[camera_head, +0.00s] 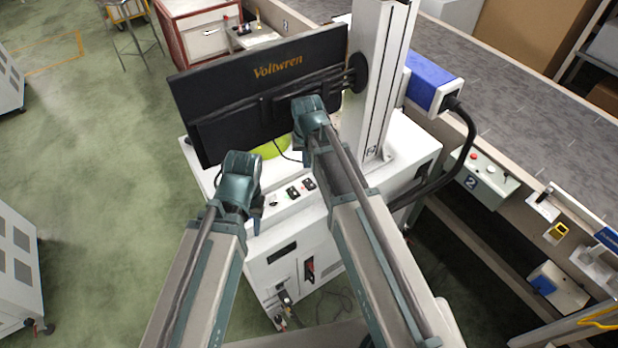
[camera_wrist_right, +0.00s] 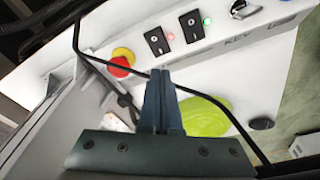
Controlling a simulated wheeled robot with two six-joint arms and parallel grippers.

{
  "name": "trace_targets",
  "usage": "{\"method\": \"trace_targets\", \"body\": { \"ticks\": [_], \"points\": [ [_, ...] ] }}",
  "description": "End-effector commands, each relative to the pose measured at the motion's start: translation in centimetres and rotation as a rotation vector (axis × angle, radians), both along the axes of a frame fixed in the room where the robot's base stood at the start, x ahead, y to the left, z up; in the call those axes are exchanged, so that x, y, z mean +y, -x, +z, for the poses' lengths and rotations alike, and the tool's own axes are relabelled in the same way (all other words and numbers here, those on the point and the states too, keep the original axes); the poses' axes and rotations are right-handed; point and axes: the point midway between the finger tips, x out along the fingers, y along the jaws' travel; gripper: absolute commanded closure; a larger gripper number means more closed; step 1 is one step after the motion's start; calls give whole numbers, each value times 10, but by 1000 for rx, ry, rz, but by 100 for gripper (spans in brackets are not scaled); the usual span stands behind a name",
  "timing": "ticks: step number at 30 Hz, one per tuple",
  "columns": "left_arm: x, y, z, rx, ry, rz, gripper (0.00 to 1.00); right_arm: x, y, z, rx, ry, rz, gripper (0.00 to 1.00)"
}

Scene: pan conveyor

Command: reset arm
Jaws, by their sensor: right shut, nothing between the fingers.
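My left arm comes in from the lower left in the head view, and its teal wrist, with the left gripper (camera_head: 240,182), is over the front left of a white cabinet (camera_head: 262,255). Its fingers are not clearly visible, so I cannot tell their opening. My right arm reaches up the middle, its teal wrist in front of the black monitor (camera_head: 225,105) marked Voltwren. In the right wrist view the right gripper (camera_wrist_right: 161,92) has its two fingers together, with nothing between them. They are above the cabinet's panel, near a yellow-green object (camera_wrist_right: 203,116).
A red button on a yellow base (camera_wrist_right: 122,60), two black switches and a black cable are close to the right fingers. A white column (camera_head: 380,80) and a blue-and-white box (camera_head: 430,82) stand right of my right arm, before the grey conveyor (camera_head: 510,90). Green floor is free at left.

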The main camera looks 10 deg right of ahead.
Motion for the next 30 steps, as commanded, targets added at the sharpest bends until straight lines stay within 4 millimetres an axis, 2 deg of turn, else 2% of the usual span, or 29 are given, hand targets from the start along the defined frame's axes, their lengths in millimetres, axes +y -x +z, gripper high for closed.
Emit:
{"method": "trace_targets", "body": {
  "ticks": [1, 3, 11, 13, 14, 16, 21, 24, 27, 30],
  "points": [
    [0, 0, 8, 0, 0, 0, 64, 0, 0, 8, 0, 0, 0, 100],
    [0, 0, 10, 0, 0, 0, 64, 0, 0, 10, 0, 0, 0, 100],
    [0, 0, 9, 0, 0, 0, 64, 0, 0, 8, 0, 0, 0, 100],
    [0, 0, 9, 0, 0, 0, 64, 3, 6, 8, 4, 2, 12, 100],
    [0, 0, 9, 0, 0, 0, 64, 7, 13, 8, 10, 6, 26, 100],
    [0, 0, 9, 0, 0, 0, 64, 19, 39, 8, 35, 19, 82, 100],
    [0, 0, 9, 0, 0, 0, 64, 49, 121, 7, 118, 68, 278, 100],
    [0, 0, 9, 0, 0, 0, 64, 58, 157, 7, 160, 93, 371, 100],
    [0, 0, 9, 0, 0, 0, 64, 63, 179, 7, 187, 110, 432, 100],
    [0, 0, 9, 0, 0, 0, 64, 65, 187, 7, 199, 116, 457, 100]
  ]
}}
